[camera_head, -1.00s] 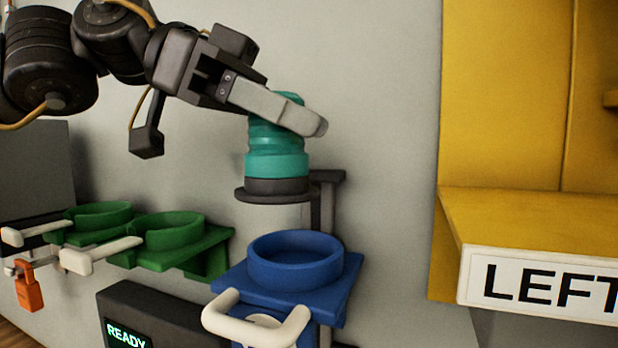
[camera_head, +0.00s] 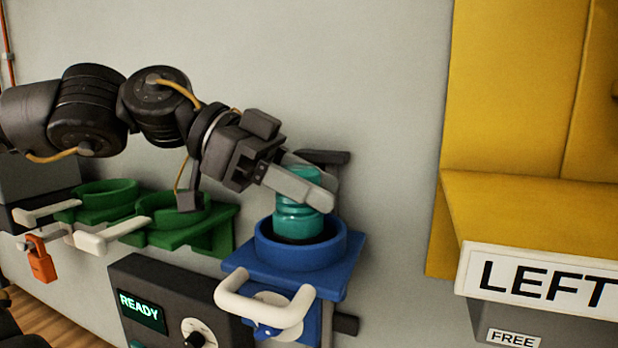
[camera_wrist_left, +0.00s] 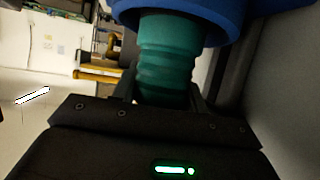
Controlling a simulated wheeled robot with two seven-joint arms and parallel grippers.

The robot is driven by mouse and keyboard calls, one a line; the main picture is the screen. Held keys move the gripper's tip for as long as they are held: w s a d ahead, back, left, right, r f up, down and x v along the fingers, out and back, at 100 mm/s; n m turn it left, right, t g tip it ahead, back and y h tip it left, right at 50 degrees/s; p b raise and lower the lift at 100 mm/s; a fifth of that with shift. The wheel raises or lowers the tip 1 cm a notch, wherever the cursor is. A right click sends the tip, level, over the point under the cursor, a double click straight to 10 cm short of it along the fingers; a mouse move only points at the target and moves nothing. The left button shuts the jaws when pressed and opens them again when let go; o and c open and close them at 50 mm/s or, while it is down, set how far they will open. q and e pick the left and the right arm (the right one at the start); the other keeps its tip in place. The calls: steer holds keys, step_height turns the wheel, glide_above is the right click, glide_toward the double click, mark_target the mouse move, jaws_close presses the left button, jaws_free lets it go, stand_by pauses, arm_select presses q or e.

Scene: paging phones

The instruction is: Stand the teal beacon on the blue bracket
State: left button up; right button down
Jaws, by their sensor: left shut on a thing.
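The teal beacon (camera_head: 299,217) stands about upright inside the raised ring of the blue bracket (camera_head: 334,253). Its lower part is hidden behind the ring's front wall, so I cannot tell whether it rests on the bottom. My left gripper (camera_head: 318,193) is shut on the beacon's upper part, with its fingers on either side. In the left wrist view the beacon (camera_wrist_left: 168,62) lies between the fingers and its far end goes into the blue ring (camera_wrist_left: 222,14). My right gripper is not in view.
Two green brackets (camera_head: 228,222) with white handles sit left of the blue one. An orange padlock (camera_head: 41,262) hangs at the far left. A dark box with a READY display (camera_head: 142,308) is below. A yellow seat marked LEFT (camera_head: 540,205) stands at right.

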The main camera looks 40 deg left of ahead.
arm_select(q)
steer(key=shift+d, duration=0.1)
steer(key=shift+f, duration=0.15)
steer(key=o, duration=1)
steer(key=shift+w, duration=0.1)
